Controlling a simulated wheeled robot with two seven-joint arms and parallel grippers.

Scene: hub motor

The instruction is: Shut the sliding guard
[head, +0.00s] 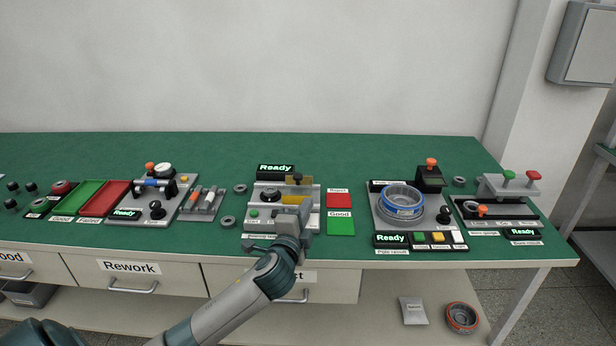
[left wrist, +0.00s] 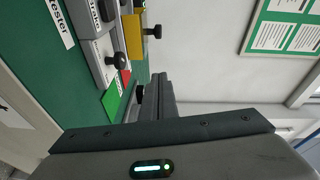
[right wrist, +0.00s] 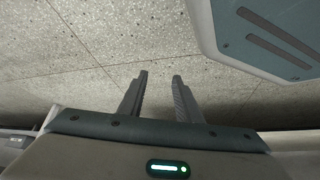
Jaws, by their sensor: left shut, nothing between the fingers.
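The sliding guard looks to be the yellow panel (head: 305,184) with a dark knob at the middle station (head: 255,215) on the bench. The panel stands toward the back right of that station, and part of the station is hidden behind my left gripper. In the left wrist view the yellow panel (left wrist: 134,36) and its black knob (left wrist: 154,32) show up and left of the fingers. My left gripper (head: 303,205) is shut and empty, over the station's front right, apart from the knob in the wrist view. My right gripper (right wrist: 158,85) is open and empty above the floor.
A red pad (head: 339,200) and a green pad (head: 341,226) lie right of the station. Further right is a station with a blue-rimmed ring (head: 402,203). A "Ready" display (head: 275,169) stands behind the middle station. The bench behind is clear.

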